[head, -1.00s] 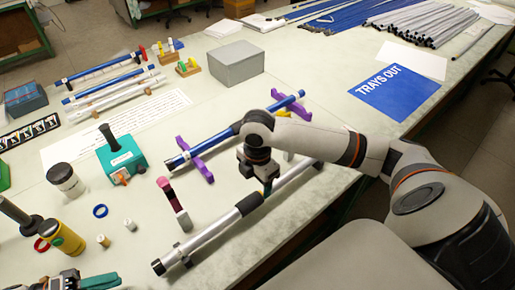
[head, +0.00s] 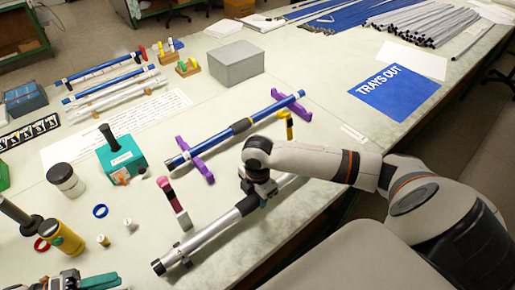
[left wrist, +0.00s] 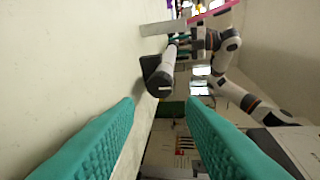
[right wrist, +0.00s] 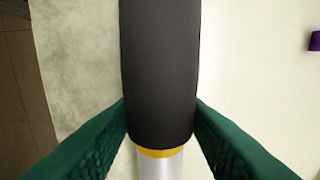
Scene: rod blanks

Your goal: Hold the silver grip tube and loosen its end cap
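The silver grip tube (head: 215,232) lies slantwise near the table's front edge, with a black grip sleeve (head: 230,218) and a dark end cap (head: 158,267) at its lower-left end. The cap's end faces the camera in the left wrist view (left wrist: 160,83). My right gripper (head: 262,196) is down over the tube near the sleeve. In the right wrist view its fingers (right wrist: 161,105) stand wide on either side of the sleeve (right wrist: 160,60), close to it; firm contact does not show. My left gripper (left wrist: 160,100) is open and empty, short of the cap.
A blue tube (head: 215,138) rests on purple supports (head: 203,168) behind. A teal device (head: 121,158), jars and a blue ring (head: 100,211) are at left. A grey box (head: 237,62) is further back.

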